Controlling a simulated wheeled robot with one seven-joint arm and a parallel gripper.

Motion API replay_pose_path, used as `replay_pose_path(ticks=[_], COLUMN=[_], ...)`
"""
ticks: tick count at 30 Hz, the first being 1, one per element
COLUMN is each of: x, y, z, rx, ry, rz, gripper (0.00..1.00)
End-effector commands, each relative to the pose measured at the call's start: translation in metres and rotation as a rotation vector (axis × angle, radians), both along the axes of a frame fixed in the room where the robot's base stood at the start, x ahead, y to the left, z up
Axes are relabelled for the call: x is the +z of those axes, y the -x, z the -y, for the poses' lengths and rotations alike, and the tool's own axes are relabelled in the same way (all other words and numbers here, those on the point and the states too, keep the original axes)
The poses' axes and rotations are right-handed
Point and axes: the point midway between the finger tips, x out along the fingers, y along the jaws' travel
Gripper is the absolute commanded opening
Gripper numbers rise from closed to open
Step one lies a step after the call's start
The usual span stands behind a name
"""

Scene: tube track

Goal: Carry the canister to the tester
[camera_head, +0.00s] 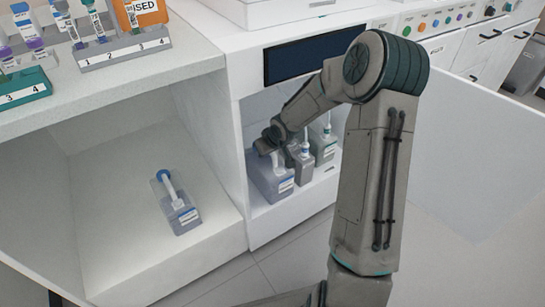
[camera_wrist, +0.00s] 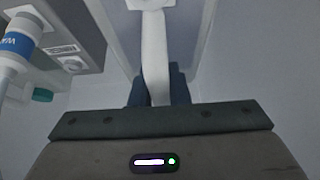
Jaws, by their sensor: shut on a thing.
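Several canisters stand in the open white cabinet below a dark panel in the head view. My gripper (camera_head: 268,142) is inside this cabinet, at the top of the leftmost, translucent bluish canister (camera_head: 268,180) with a white label. In the wrist view my gripper (camera_wrist: 157,92) is shut on a white handle (camera_wrist: 155,50), with the grey-blue canister body (camera_wrist: 122,30) behind it. Whether the canister rests on the cabinet floor or is slightly raised is hard to tell. No part of the picture is marked as the tester.
Grey canisters (camera_head: 302,168) stand close to the right. The open left bay holds another canister (camera_head: 180,208) with a blue cap and has free floor around it. Tube racks (camera_head: 122,48) stand on the counter above. An open white door (camera_head: 465,150) extends right.

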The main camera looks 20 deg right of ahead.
Motion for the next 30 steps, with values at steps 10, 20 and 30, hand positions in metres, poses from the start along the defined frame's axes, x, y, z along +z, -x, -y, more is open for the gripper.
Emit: replay_pose_path(ticks=[10,20,30], x=[0.004,-0.012,-0.019], y=[-0.040,-0.062,-0.069], z=[-0.013,-0.020,-0.022], rx=[0.000,0.000,-0.001], ry=[-0.002,-0.001,0.000], rz=[0.010,0.008,0.008], gripper=[0.00,0.00,0.00])
